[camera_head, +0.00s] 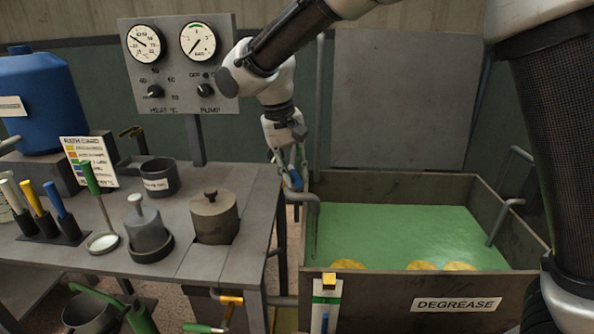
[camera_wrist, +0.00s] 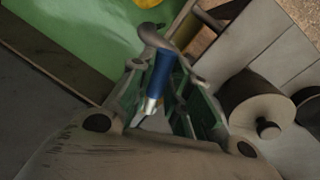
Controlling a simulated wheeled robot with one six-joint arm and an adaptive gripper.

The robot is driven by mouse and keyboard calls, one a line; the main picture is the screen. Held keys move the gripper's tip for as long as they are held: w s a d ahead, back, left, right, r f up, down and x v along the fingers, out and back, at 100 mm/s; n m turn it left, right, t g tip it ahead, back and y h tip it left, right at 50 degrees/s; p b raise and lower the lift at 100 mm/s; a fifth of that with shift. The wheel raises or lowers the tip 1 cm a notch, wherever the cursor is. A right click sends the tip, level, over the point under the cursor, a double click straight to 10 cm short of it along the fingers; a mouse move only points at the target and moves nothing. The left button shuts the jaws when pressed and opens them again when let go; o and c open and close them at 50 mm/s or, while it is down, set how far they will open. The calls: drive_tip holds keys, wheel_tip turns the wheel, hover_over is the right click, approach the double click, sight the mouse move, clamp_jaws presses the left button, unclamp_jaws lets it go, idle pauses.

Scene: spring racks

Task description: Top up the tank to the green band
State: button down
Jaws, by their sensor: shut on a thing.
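The tank (camera_head: 375,291), labelled DEGREASE, stands at the right with green liquid (camera_head: 410,232) inside. Yellow round things show at its front edge. A gauge strip (camera_head: 328,290) on its front has a green band near the top and a blue column lower down; its exact level is too small to read. The spout's outlet is partly hidden.
A panel (camera_head: 182,62) with two dials and HEAT and PUMP knobs stands behind the bench. Yellow- and green-handled valves sit low in front.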

drive_tip(key=shift+a+r, duration=0.1)
drive_tip(key=shift+a, duration=0.05)
idle(0.4)
drive_tip(key=c, duration=1.3)
unclamp_jaws()
drive_tip(key=r, duration=0.4)
drive_tip(key=a+r, duration=0.1)
drive_tip(key=r, duration=0.2)
drive_tip(key=a+r, duration=0.1)
drive_tip(key=r, duration=0.3)
drive_tip(key=shift+s+a+r, duration=0.1)
drive_tip(key=shift+s+r, duration=0.25)
